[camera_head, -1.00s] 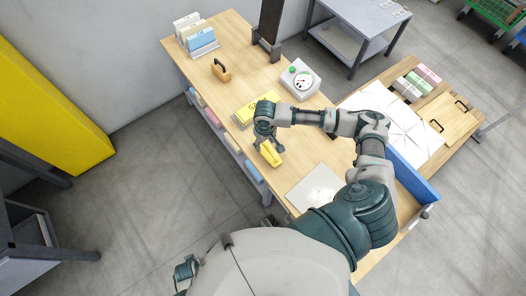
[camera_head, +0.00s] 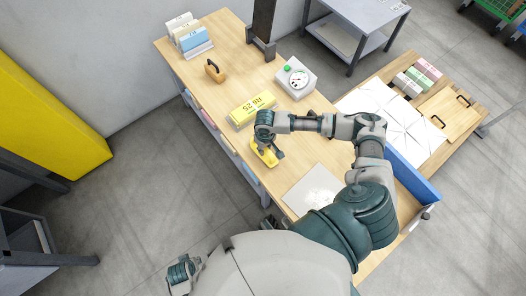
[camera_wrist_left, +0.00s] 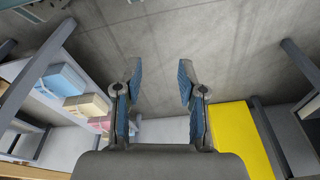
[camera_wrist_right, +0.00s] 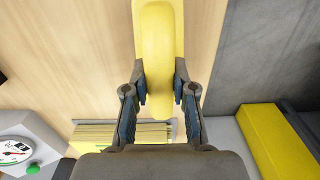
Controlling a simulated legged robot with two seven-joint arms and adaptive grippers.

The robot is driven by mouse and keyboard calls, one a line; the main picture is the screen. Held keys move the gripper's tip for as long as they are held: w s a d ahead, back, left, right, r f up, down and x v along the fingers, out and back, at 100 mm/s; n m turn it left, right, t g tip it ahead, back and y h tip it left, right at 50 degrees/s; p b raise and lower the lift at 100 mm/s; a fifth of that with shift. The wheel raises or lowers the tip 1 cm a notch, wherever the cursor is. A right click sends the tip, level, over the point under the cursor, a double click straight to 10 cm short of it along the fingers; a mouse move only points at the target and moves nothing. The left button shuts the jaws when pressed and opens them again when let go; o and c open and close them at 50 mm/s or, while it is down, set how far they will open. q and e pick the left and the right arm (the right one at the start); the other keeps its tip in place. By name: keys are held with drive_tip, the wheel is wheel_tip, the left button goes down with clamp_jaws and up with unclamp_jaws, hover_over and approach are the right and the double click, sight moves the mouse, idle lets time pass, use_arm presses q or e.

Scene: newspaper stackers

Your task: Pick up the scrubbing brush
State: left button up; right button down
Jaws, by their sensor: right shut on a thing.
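The scrubbing brush looks to be the smooth yellow, rounded long piece (camera_wrist_right: 158,40) in the right wrist view; its bristles do not show. My right gripper (camera_wrist_right: 160,88) is shut on its near end, one finger on each side. In the head view the yellow brush (camera_head: 262,154) shows at my right gripper (camera_head: 270,148), by the table's left edge, partly hidden by the hand. I cannot tell whether it touches the table. My left gripper (camera_wrist_left: 160,82) is open and empty over the floor, low in the head view (camera_head: 182,272).
The wooden table (camera_head: 315,135) bears a yellow labelled stack (camera_head: 251,110), a dial scale (camera_head: 296,79), a brown block with a black handle (camera_head: 214,72), a file rack (camera_head: 198,48) and a pale plate (camera_head: 313,190). A blue panel (camera_head: 412,176) edges the right side.

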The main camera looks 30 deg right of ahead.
drive_tip(key=shift+s+d+f, duration=0.1)
drive_tip(key=shift+d+f, duration=0.15)
drive_tip(key=shift+d, duration=0.1)
drive_tip(key=shift+a+r, duration=0.1)
drive_tip(key=shift+a, duration=0.45)
drive_tip(key=shift+a+r, duration=0.15)
drive_tip(key=shift+a, duration=0.15)
drive_tip(key=shift+a+r, duration=0.15)
drive_tip(key=shift+r, duration=0.15)
drive_tip(key=r, duration=0.1)
drive_tip(key=r+p, duration=0.1)
drive_tip(key=r, duration=0.1)
drive_tip(key=shift+d+r, duration=0.15)
drive_tip(key=shift+d, duration=0.25)
use_arm(q)
wheel_tip(320, 180, down, 6)
drive_tip(key=s+p, duration=0.1)
drive_tip(key=s, duration=0.1)
drive_tip(key=shift+s+a, duration=0.15)
use_arm(e)
drive_tip(key=s+d, duration=0.3)
drive_tip(key=d, duration=0.4)
drive_tip(key=s+d, duration=0.3)
drive_tip(key=d, duration=0.5)
drive_tip(key=shift+r, duration=0.45)
